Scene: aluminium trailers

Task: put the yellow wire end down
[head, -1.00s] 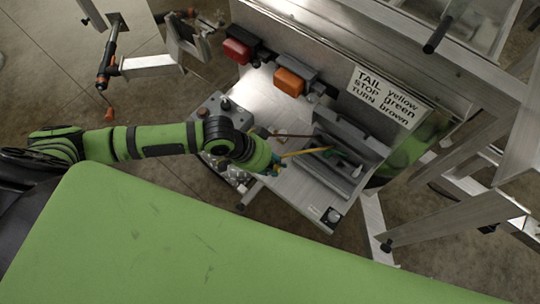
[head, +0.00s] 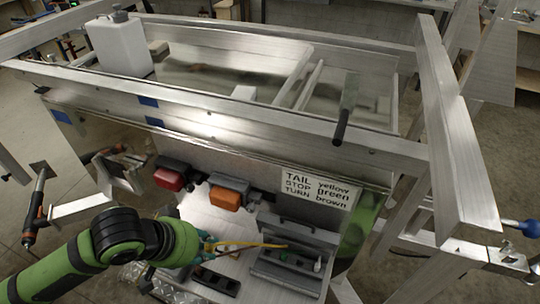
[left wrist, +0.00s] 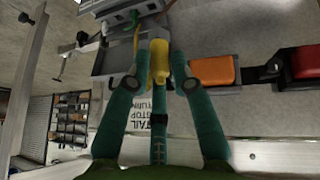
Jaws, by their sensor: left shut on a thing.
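My left gripper (head: 208,246) is over the metal shelf (head: 205,215) below the lamps, and its teal fingers are closed. In the left wrist view the fingers (left wrist: 158,80) pinch a thick yellow end piece, the yellow wire end (left wrist: 158,58). In the head view the yellow wire (head: 250,244) runs from the fingers to the right, to a grey channel-shaped holder (head: 290,270). A short green piece (head: 283,256) shows in the holder. The fingers hide part of the wire end in the head view. My right gripper is not in view.
A red lamp (head: 168,179) and an orange lamp (head: 225,198) sit behind the gripper on the trailer wall. A label (head: 317,187) reads TAIL yellow, STOP green, TURN brown. A dark slotted block (head: 215,281) lies in front of the gripper. A white canister (head: 120,45) stands behind.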

